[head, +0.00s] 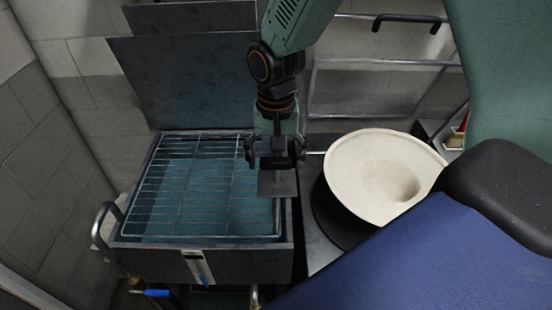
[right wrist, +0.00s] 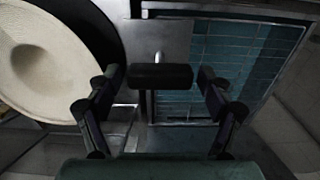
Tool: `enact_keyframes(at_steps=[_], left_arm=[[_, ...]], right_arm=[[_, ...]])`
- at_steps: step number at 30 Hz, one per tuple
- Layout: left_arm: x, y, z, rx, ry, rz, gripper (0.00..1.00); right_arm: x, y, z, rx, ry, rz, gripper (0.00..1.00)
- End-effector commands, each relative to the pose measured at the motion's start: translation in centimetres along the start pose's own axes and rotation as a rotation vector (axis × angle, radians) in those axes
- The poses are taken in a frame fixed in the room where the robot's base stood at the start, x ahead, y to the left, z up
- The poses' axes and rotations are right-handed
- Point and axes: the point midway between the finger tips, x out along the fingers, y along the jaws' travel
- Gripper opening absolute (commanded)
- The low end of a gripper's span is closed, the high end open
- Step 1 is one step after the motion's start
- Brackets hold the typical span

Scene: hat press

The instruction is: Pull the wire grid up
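The wire grid (head: 180,200) lies flat across the top of a dark open tank (head: 150,243) with blue-green liquid under it. The right wrist view shows part of the grid (right wrist: 235,55) at the upper right. My right gripper (head: 275,165) is above the tank's right edge, with its fingers pointing down. In the right wrist view its two fingers (right wrist: 158,90) are wide apart. A black bar-shaped handle (right wrist: 160,76) shows between them, with gaps at both ends. A flat dark plate (head: 278,185) shows just below the gripper. My left gripper is not in view.
A cream hat (head: 378,178) rests on a dark round base right of the tank; the hat (right wrist: 38,62) also shows in the right wrist view. A raised dark lid (head: 190,80) stands behind the tank. A curved metal handle (head: 103,222) is on the tank's left side.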

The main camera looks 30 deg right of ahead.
Motion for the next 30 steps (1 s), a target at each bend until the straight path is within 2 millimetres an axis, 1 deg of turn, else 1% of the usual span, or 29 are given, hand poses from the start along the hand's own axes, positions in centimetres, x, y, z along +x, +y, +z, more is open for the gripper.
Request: enact_keyframes(at_steps=[10,14,17,24,27,30], left_arm=[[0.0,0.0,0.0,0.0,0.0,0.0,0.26],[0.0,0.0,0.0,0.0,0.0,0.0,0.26],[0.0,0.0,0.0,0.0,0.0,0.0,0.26],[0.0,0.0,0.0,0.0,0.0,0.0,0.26],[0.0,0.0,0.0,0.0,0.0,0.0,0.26],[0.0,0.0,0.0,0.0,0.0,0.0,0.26]], right_arm=[[0.1,0.1,0.2,0.0,-0.005,0.003,0.87],[-0.8,0.1,0.1,0.0,-0.003,0.002,0.87],[-2.4,0.0,0.1,0.001,-0.001,0.0,0.87],[-7.4,0.0,0.1,0.0,-0.001,0.001,0.87],[-9.2,-0.1,0.0,0.001,0.0,0.0,0.87],[-10.5,-0.1,0.0,0.0,-0.001,0.002,0.87]])
